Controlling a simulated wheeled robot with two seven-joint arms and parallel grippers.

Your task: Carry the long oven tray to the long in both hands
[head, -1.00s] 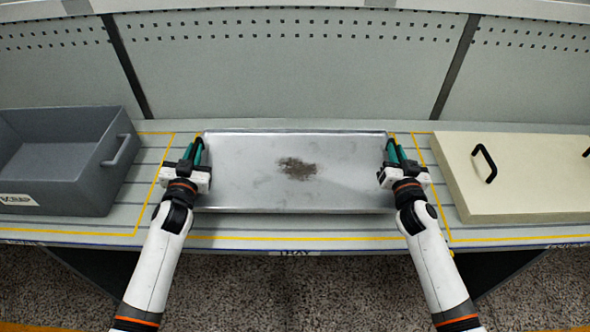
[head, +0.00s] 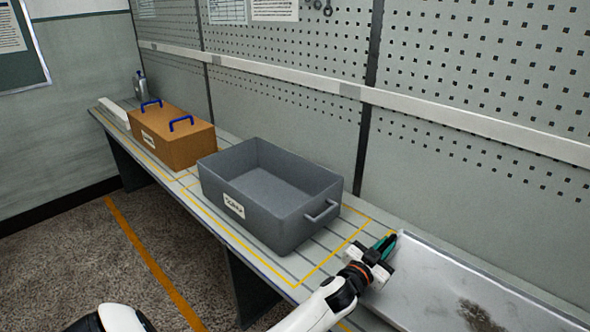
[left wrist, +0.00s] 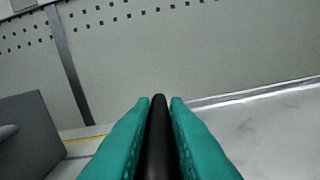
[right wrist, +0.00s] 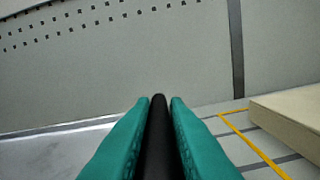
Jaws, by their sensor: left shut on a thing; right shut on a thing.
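The long oven tray (head: 440,296) is a wide, shallow metal tray with a dark brown stain, lying at the lower right of the head view. Its right part is outside that view. My left gripper (head: 387,243) is at the tray's left end. In the left wrist view its green fingers (left wrist: 158,130) are shut on a black handle bar (left wrist: 158,140). In the right wrist view my right gripper (right wrist: 158,130) is likewise shut on a black handle bar (right wrist: 158,140) at the tray's other end. The head view does not show the right gripper.
A grey open bin (head: 275,190) with a label stands on the bench left of the tray. Farther left is a brown box (head: 172,135) with blue handles. A cream block (right wrist: 290,115) is right of the tray in the right wrist view. A perforated wall backs the bench.

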